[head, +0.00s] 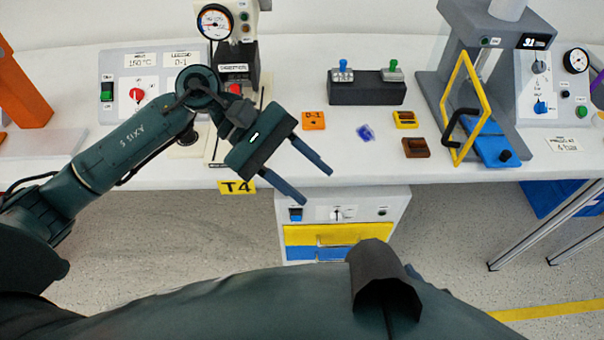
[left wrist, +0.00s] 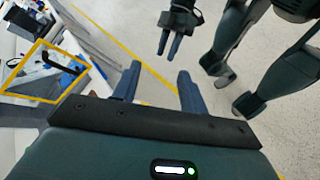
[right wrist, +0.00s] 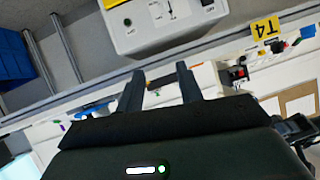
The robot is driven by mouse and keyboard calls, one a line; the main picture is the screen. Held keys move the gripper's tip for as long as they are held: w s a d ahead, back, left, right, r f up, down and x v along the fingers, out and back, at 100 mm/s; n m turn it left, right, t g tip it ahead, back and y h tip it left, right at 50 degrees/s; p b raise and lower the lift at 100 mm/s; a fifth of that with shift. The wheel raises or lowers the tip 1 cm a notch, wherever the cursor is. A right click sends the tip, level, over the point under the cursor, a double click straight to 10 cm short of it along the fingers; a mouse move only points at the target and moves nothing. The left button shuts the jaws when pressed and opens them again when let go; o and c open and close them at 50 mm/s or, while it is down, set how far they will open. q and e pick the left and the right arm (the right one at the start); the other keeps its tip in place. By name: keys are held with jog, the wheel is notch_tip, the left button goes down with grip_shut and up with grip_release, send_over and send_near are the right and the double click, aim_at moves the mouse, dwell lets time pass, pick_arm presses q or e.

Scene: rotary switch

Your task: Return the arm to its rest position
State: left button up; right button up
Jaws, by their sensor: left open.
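My left arm (head: 130,140) reaches in from the left over the table's front edge. My left gripper (head: 316,186) is open, with nothing between its fingers, in front of the table and above the cabinet. Its spread fingers also show in the left wrist view (left wrist: 158,78). My right gripper (right wrist: 160,72) has its fingers apart and empty in the right wrist view. It also shows in the left wrist view (left wrist: 169,46), over the floor. The control panel (head: 118,78) with a red rotary knob (head: 137,95) stands behind my left arm. The cabinet dial (head: 337,214) is below the table edge.
The white table (head: 290,65) holds a black block (head: 367,93) with two switches, several small coloured pieces, and a press (head: 480,60) with a yellow frame (head: 442,103) at right. A blue bin (head: 548,196) is under the table at right. The floor (head: 450,235) in front is open.

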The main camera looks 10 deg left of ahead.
dwell(0.4)
